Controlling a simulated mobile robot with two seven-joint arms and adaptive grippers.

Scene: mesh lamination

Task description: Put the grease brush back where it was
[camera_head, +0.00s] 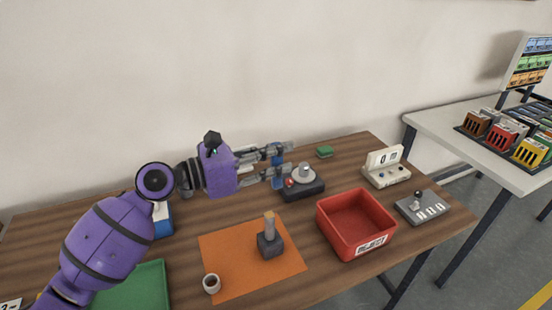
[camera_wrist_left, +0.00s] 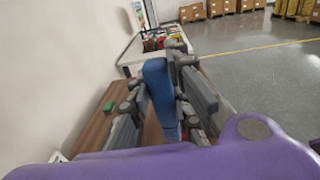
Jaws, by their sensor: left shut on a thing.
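My left gripper (camera_head: 282,162) is shut on an upright blue object (camera_head: 277,157), which I take to be the grease brush. The gripper is over the back of the wooden table (camera_head: 340,147), beside a dark device with a grey knob and red button (camera_head: 308,189). In the left wrist view the blue object (camera_wrist_left: 158,88) stands between the two fingers (camera_wrist_left: 160,98). Its lower end is partly hidden by the fingers, so I cannot tell whether it touches anything. My right gripper is not in view.
An orange mat (camera_head: 222,248) holds a dark block with a wooden handle (camera_head: 269,242) and a small cup (camera_head: 211,284). A red bin (camera_head: 328,225), a green tray (camera_head: 140,290), a display unit (camera_head: 386,172) and a lever box (camera_head: 422,207) stand around. A blue-white object (camera_head: 163,220) is partly hidden.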

